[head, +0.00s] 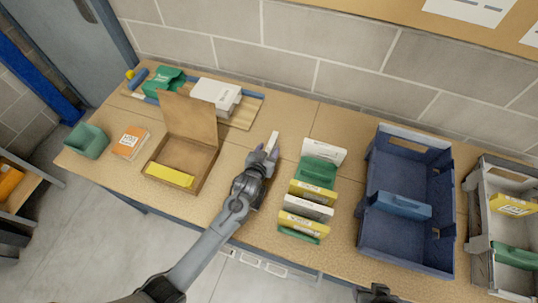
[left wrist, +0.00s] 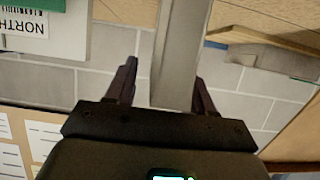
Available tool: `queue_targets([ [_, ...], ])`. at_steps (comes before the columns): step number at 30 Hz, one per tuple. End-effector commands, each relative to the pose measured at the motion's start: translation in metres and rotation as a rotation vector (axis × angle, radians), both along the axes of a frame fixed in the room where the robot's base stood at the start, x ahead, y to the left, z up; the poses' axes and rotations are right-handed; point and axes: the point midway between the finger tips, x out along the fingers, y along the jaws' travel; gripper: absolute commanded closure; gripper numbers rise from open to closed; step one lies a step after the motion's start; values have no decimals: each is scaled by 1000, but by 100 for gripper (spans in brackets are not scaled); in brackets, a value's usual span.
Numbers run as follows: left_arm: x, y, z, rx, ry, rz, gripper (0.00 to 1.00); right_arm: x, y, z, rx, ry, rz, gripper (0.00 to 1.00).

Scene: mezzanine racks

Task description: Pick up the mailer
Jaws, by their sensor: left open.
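A narrow pale thing (head: 272,141), which I take to be the mailer, stands on edge on the wooden table (head: 330,119). In the left wrist view it is a plain light-grey strip (left wrist: 178,50) running up between the fingers. My left gripper (head: 264,153) is open, with one finger on each side of it. My right gripper (head: 377,293) shows only as a dark piece at the bottom edge of the head view.
Right of my left gripper stands a row of white, green and yellow packets (head: 312,192). Beyond are a dark blue crate (head: 374,185) and a grey crate (head: 478,207). Left is an open cardboard box (head: 190,122) holding a yellow packet (head: 170,175). Bare table lies behind the gripper.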

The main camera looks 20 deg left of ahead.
Motion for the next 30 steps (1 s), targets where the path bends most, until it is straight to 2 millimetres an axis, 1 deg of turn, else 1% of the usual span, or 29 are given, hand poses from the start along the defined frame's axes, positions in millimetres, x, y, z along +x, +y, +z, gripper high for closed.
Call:
queue_targets([
  [2, 0, 0, 0, 0, 0, 0, 47, 0, 0, 0, 0, 0, 0, 57],
  [12, 0, 0, 0, 0, 0, 0, 99, 0, 0, 0, -2, 1, 2, 57],
  [13, 0, 0, 0, 0, 0, 0, 100, 0, -1, 0, -3, 1, 2, 57],
  [24, 0, 0, 2, 0, -2, 0, 100, 0, -2, 0, -10, 1, 7, 57],
  [28, 0, 0, 11, -1, -4, 0, 100, 0, -2, 1, -10, 1, 6, 57],
  [30, 0, 0, 20, -1, -4, 0, 100, 0, -2, 3, -10, 1, 6, 57],
])
